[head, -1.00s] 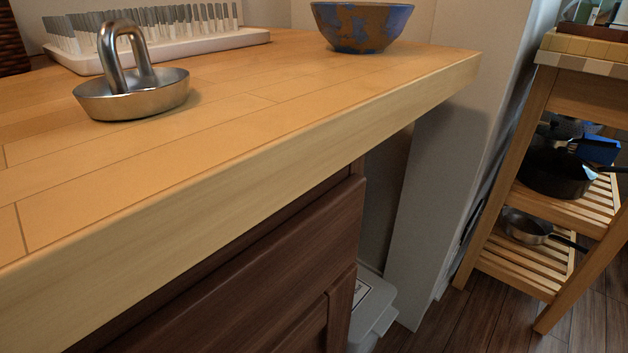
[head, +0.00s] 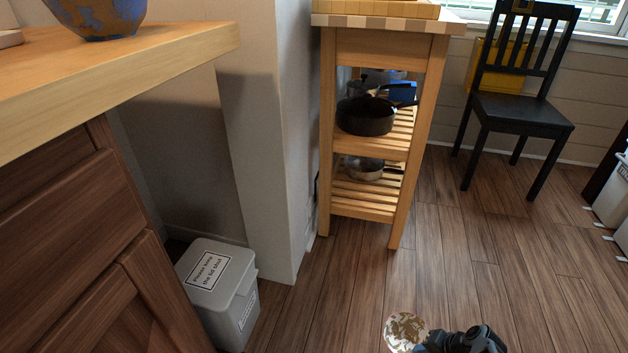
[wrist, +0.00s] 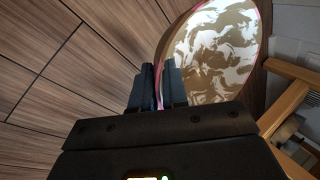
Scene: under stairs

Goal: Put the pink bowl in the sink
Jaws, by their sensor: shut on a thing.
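The pink bowl (head: 405,329) shows at the bottom of the head view, with a brown-and-white patterned surface. In the wrist view the bowl (wrist: 215,50) fills the upper right, and a pink edge shows along its rim. My gripper (wrist: 159,78) is shut on the bowl's rim, with a dark finger on each side. In the head view my gripper (head: 428,341) is at the bowl's right side, above the wooden floor. The sink is not in view.
A wooden counter (head: 170,60) with a blue-and-brown bowl (head: 98,15) is at the left. A grey lidded bin (head: 215,285) stands beneath. A wooden cart (head: 375,45) with pans and a black chair (head: 520,112) stand behind. The middle floor is clear.

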